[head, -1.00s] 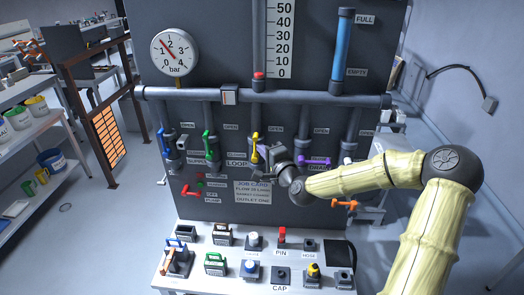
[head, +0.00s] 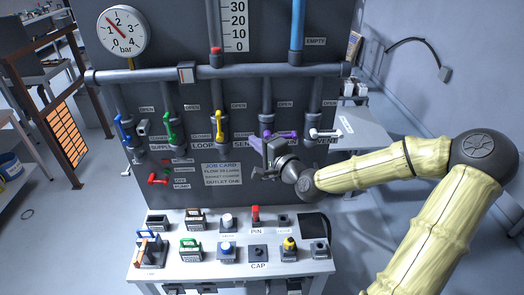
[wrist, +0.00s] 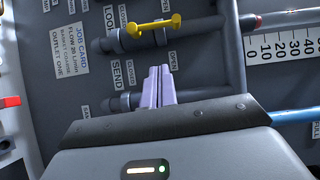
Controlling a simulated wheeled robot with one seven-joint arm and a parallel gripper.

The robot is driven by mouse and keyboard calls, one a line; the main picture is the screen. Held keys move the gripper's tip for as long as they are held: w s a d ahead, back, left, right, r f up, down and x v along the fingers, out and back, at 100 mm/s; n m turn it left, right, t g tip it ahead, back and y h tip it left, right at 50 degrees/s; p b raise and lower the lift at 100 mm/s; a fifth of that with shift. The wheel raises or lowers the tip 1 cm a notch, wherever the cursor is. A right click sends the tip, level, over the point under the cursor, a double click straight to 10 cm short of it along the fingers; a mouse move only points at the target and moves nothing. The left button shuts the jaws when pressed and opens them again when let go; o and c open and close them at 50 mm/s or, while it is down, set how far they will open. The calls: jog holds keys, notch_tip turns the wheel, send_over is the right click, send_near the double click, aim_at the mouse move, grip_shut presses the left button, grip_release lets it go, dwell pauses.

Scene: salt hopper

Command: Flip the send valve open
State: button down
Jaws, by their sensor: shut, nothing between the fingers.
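The send valve's purple handle (head: 284,134) lies crosswise to its vertical pipe on the grey panel in the head view. The SEND label (wrist: 116,74) shows in the wrist view beside that pipe. My gripper (head: 257,146) is shut and empty, at the left end of the purple handle and just in front of the panel. I cannot tell whether it touches the handle. In the wrist view its lilac fingers (wrist: 158,87) are pressed together over the send pipe, and the handle is hidden there.
The yellow handle (head: 218,126) stands along its pipe just left of my gripper. Green (head: 170,127) and blue (head: 122,130) handles are farther left. The white handle (head: 326,133) is to the right. A bench (head: 210,270) with several fittings stands below.

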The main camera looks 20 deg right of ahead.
jog(key=shift+v, duration=1)
jog(key=shift+d, duration=0.1)
jog(key=shift+f, duration=0.15)
jog(key=s+a+f+n+g+h, duration=0.1)
jog(key=s+a+f+n+g, duration=0.25)
jog(key=f, duration=0.45)
jog(key=s+a+f+n+g+h, duration=0.1)
jog(key=s+a+f+n+g, duration=0.15)
jog(key=f+n+g, duration=0.35)
jog(key=s+d+r+n+g+h, duration=0.1)
jog(key=s+d+n+g+h, duration=0.1)
jog(key=s, duration=0.5)
jog(key=s+d+r+n+g+h, duration=0.1)
jog(key=s+d+g+h, duration=0.1)
jog(key=s, duration=0.4)
jog(key=shift+s+r+n+h, duration=0.3)
jog(key=shift+s+r+n, duration=0.05)
jog(key=shift+s+r, duration=0.05)
